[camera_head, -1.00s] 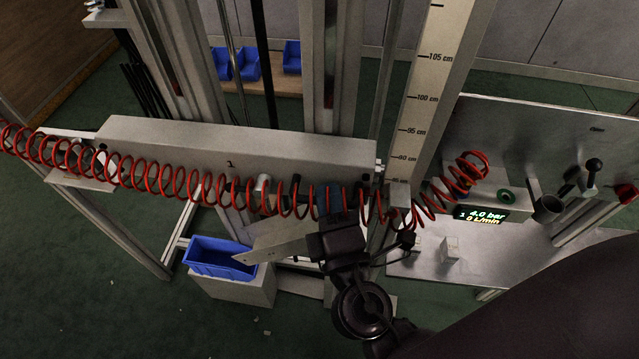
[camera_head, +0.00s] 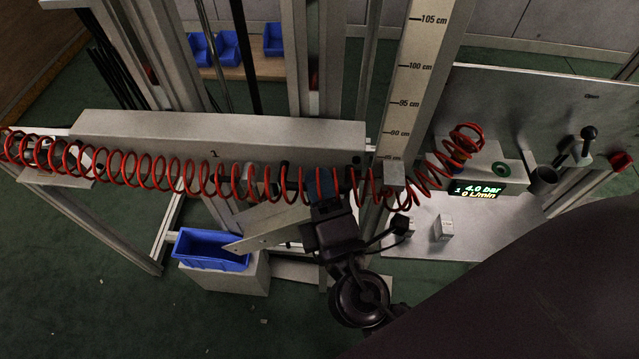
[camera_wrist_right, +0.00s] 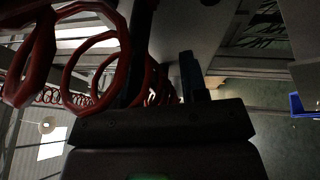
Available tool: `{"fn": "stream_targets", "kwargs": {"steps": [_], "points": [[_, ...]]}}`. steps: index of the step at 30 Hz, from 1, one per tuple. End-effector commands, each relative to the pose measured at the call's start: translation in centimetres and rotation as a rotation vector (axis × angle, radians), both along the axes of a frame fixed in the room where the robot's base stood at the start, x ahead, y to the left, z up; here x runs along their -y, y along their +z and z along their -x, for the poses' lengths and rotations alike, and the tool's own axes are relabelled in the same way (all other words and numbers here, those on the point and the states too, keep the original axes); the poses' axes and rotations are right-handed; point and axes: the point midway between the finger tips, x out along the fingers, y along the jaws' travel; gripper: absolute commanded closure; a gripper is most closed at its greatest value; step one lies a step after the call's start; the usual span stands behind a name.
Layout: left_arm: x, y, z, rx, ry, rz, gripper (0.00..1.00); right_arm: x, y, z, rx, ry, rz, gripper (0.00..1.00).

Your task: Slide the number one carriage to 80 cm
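The number one carriage is a long grey beam (camera_head: 250,132) marked 1, lying across the uprights in the head view. The vertical scale (camera_head: 410,85) stands at its right end. My right gripper (camera_head: 333,190) is below the carriage's right part, behind the red coiled hose (camera_head: 130,168). In the right wrist view its fingers (camera_wrist_right: 167,65) stand apart with no held object visible between them, close to a grey surface. The coil partly hides the carriage's lower edge. My left gripper is out of view.
A blue bin (camera_head: 210,250) on a grey box stands below the carriage. A panel (camera_head: 560,110) with a lever (camera_head: 588,140) and a display (camera_head: 476,191) reading 4.0 bar and 0 L/min is at right. The red coil hangs across the front.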

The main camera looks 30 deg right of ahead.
Motion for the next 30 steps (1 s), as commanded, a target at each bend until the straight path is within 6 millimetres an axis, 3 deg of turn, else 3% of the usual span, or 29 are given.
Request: {"fn": "stream_targets", "kwargs": {"steps": [8,21,30], "points": [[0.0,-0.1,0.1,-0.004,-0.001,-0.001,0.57,-0.2,0.0,0.7,0.002,0.002,0.003,0.6],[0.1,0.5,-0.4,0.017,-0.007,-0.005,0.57,-1.6,-1.1,7.8,0.001,0.002,0.003,0.6],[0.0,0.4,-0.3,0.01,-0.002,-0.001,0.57,-2.1,-1.6,10.4,0.002,0.001,0.002,0.6]]}}
